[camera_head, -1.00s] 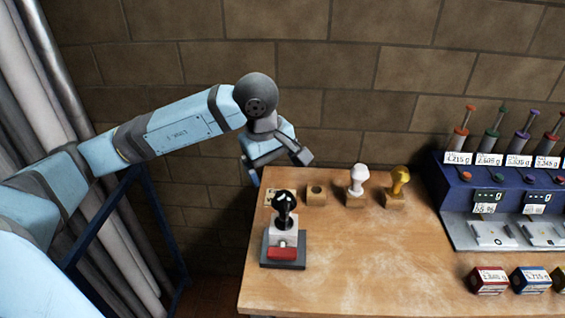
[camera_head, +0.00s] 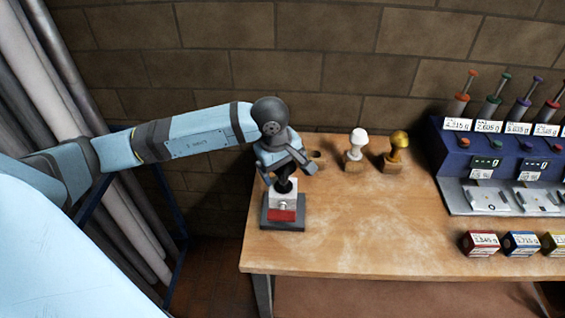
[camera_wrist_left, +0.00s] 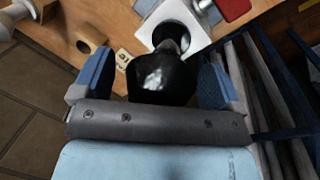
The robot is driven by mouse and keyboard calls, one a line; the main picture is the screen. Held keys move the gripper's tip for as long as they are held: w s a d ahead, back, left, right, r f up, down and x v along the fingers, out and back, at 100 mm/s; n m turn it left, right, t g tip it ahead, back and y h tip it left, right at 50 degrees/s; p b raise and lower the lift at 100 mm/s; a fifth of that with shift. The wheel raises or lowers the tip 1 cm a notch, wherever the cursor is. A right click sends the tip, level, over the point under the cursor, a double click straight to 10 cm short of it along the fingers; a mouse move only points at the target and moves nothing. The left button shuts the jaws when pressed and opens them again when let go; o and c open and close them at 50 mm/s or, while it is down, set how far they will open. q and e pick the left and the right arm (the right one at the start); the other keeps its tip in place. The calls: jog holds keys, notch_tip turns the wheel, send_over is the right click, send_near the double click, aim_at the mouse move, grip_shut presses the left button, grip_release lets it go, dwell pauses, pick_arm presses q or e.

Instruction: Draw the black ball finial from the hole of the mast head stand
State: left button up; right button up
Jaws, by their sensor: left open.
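The mast head stand (camera_head: 284,201) stands near the left end of the wooden table, a pale block with a red part in front on a dark base. The black ball finial (camera_head: 284,185) is upright in its top, its ball mostly hidden by my gripper in the head view. In the left wrist view the black ball (camera_wrist_left: 162,78) lies between the fingers, with its neck going down to the white stand top (camera_wrist_left: 181,25). My left gripper (camera_head: 281,178) is open around the ball, with a visible gap at the right finger (camera_wrist_left: 155,82). My right gripper is not in view.
Behind the stand are an empty wooden holder (camera_head: 318,158), a white finial (camera_head: 356,143) and a gold finial (camera_head: 398,146) in wooden blocks. A blue rack (camera_head: 500,150) and small labelled boxes (camera_head: 521,244) are at the right. The table's middle is clear.

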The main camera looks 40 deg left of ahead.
pick_arm(q)
jog(key=c, duration=1.1)
jog(key=shift+o, duration=0.2)
jog(key=shift+r+p, duration=1.1)
jog(key=shift+r, duration=2.2)
